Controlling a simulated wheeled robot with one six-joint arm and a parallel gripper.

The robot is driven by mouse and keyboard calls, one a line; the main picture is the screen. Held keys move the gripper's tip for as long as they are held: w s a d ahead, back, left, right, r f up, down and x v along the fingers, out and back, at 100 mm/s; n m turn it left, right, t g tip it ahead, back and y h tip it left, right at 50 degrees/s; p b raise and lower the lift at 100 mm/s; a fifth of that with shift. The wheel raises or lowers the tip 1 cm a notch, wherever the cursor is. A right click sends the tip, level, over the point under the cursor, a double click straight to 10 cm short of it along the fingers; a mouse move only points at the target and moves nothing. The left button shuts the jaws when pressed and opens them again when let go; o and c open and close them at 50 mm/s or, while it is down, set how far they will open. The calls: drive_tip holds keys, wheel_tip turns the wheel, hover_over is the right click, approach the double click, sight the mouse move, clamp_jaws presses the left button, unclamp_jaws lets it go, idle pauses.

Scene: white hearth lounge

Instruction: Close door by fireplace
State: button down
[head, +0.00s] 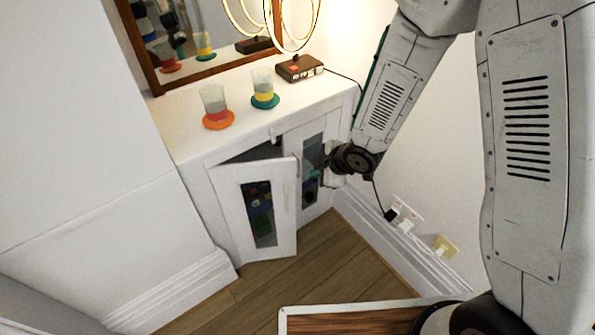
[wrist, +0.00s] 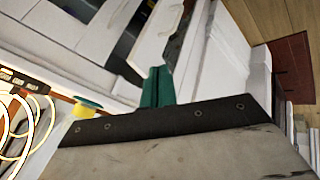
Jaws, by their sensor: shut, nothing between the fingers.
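A white cabinet (head: 200,150) stands against the wall. Its left door (head: 228,200), with a dark glass pane and a pale handle, stands ajar, swung outward from the dark opening. The right door (head: 307,150) looks shut and is partly covered by the left door and my gripper. My gripper shows in the wrist view with its green fingers (wrist: 158,87) together and empty. It is in front of the cabinet's right part, to the right of the ajar door's free edge. In the wrist view a white door panel with a handle (wrist: 172,18) is just beyond the fingertips; contact cannot be told.
Two glasses on orange (head: 219,121) and teal (head: 265,102) coasters, a lamp (head: 299,68) and a mirror stand on the cabinet top. Wall sockets with plugs (head: 405,216) and a cord are at right. Wooden floor (head: 300,268) is clear before the door; a wood-topped piece (head: 350,318) is nearer.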

drive_tip(key=a+f, duration=0.1)
approach(290, 175)
wheel_tip(290, 175, down, 4)
drive_tip(key=a, duration=0.2)
drive_tip(key=shift+w+r, duration=0.2)
drive_tip(key=shift+w, duration=0.75)
